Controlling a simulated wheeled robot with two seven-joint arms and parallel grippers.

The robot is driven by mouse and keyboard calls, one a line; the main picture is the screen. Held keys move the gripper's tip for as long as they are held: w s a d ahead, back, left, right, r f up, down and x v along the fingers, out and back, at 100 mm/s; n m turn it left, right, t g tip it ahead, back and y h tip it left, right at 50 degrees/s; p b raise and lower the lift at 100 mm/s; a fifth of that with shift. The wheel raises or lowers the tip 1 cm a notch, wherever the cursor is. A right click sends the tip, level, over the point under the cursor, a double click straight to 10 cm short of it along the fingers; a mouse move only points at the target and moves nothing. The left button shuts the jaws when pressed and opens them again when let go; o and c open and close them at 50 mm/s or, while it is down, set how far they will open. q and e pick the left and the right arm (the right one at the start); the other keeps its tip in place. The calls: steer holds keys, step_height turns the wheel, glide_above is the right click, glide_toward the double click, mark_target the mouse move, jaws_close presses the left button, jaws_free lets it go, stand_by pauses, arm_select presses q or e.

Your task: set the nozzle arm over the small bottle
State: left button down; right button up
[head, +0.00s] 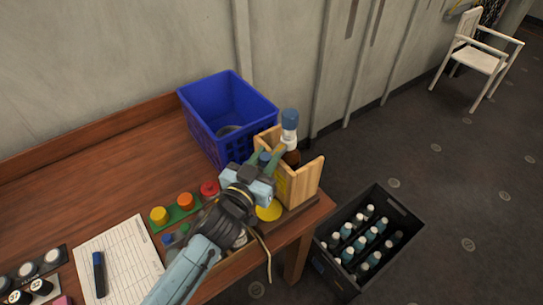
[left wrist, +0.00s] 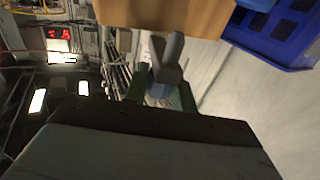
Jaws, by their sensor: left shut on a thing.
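My left gripper (head: 266,156) reaches in from below in the head view, at a light wooden holder (head: 305,184) near the table's right end. Its green fingers are shut on a small blue-grey piece (left wrist: 165,68), seen between them in the left wrist view. It looks like the nozzle arm, but its full shape is hidden. A brown bottle (head: 292,158) with a white neck and blue cap (head: 289,117) stands in the holder, just beyond the fingers. I cannot tell whether it is the small bottle, nor whether the held piece is over it. My right gripper is out of view.
A blue crate (head: 254,104) stands behind the holder. Red, orange and yellow round pieces (head: 185,200) sit left of my gripper. A paper sheet (head: 133,262) with a marker (head: 99,274) lies further left. A black crate (head: 398,250) of bottles stands on the floor at right.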

arm_select(q)
steer(key=c, duration=1.2)
jaws_free()
steer(key=shift+o, duration=0.2)
steer(key=b+v, duration=0.1)
steer(key=v, duration=1.2)
steer(key=shift+s, duration=0.2)
steer(key=shift+a+f, duration=0.1)
steer(key=shift+c, duration=0.4)
